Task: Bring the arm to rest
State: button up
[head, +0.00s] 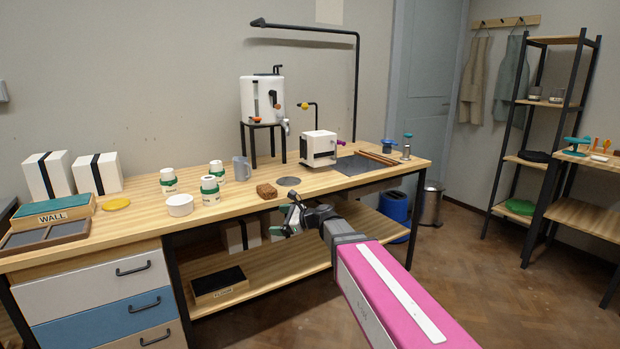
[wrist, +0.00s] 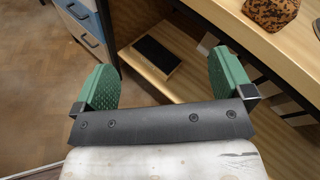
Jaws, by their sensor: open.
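My gripper (wrist: 160,88) shows in the wrist view with its two green pads wide apart and nothing between them. In the head view my gripper (head: 288,218) is at the end of my pink arm, just in front of the workbench's front edge, above the level of its lower shelf. The arm is stretched forward from the lower right. A brown speckled block (head: 267,190) sits on the bench top near the gripper, apart from it. The block also shows at the top of the wrist view (wrist: 270,12).
The wooden workbench (head: 240,208) carries white jars, a grey mug (head: 241,169), a white box-shaped device (head: 319,148) and a white urn (head: 262,99) on a stand. A "WALL" box (head: 52,216) is at left. A dark-topped tray (head: 219,285) lies on the lower shelf.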

jog(key=s+d+f+n+g+h, duration=0.1)
jog(key=s+d+f+n+h, duration=0.3)
jog(key=d, duration=0.5)
jog(key=s+d+f+n+g+h, duration=0.2)
jog(key=s+d+f+n+h, duration=0.3)
jog(key=s+d+f+n, duration=0.3)
jog(key=s+d+f+n+g+h, duration=0.2)
jog(key=s+d+f+n+h, duration=0.3)
jog(key=d+f, duration=0.5)
jog(key=shift+s+d+f+n, duration=0.15)
jog(key=shift+s+d+n, duration=0.3)
jog(key=shift+d, duration=0.8)
